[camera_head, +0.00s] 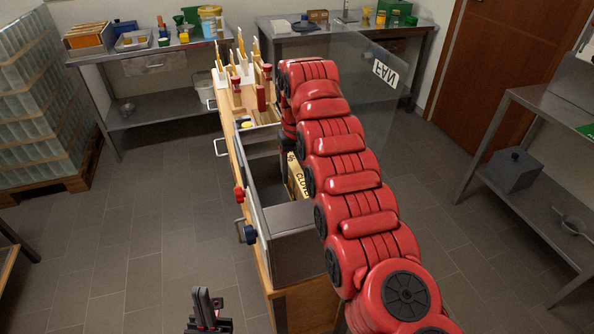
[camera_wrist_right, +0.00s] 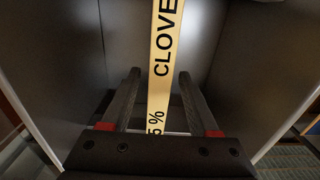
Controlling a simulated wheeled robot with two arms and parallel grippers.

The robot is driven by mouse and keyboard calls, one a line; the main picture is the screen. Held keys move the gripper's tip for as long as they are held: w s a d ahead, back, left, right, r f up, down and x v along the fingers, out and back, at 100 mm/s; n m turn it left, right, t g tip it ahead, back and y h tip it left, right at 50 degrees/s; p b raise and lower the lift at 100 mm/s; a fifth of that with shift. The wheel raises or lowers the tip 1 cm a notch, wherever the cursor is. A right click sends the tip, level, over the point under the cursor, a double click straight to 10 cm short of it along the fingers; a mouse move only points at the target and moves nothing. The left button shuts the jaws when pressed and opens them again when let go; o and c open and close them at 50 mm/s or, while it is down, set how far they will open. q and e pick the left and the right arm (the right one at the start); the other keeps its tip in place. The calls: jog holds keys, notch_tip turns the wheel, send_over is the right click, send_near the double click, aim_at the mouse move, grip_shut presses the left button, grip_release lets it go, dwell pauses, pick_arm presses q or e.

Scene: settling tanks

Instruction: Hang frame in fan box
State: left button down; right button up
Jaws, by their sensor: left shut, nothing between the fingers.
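The frame (camera_head: 298,178) shows as a pale wooden bar with black lettering "CLOVE", inside a grey metal box (camera_head: 293,216), which I take for the fan box. In the right wrist view the bar (camera_wrist_right: 162,70) runs upright in the picture between dark metal walls. My right gripper (camera_wrist_right: 158,75) is open, one finger on each side of the bar, with gaps to both. I cannot tell whether the bar is between the fingertips or beyond them. My left gripper (camera_head: 207,312) is shut and empty, low at the bottom, left of the box.
A transparent panel labelled "FAN" (camera_head: 385,72) stands raised behind my right arm. The bench (camera_head: 238,150) holding the box has handles and knobs on its left side, with tools farther back. Metal tables (camera_head: 135,55) stand at the back.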

dwell(0.3)
notch_tip(320, 180, up, 17)
jog(key=p, duration=1.6)
jog(key=shift+s+r, duration=0.1)
jog(key=shift+r, duration=0.1)
